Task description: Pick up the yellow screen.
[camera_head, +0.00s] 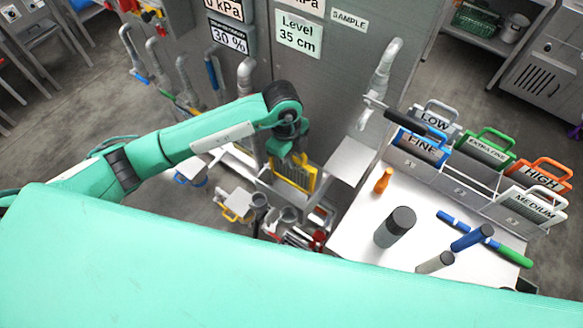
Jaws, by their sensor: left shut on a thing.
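The yellow screen (294,176) is a dark mesh panel in a yellow frame, in the middle of the head view in front of the grey cabinet. My left gripper (290,157) comes down over its top edge and is shut on it. The fingertips are partly hidden by my wrist. The screen looks close to upright; I cannot tell whether it touches anything below. My right gripper is not in view.
A white table (345,230) on the right holds a dark-capped cylinder (395,227), an orange bottle (383,181) and blue and green tools. A rack (455,185) behind holds several labelled screens. Pipes and a grey shelf (347,160) stand close to the screen.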

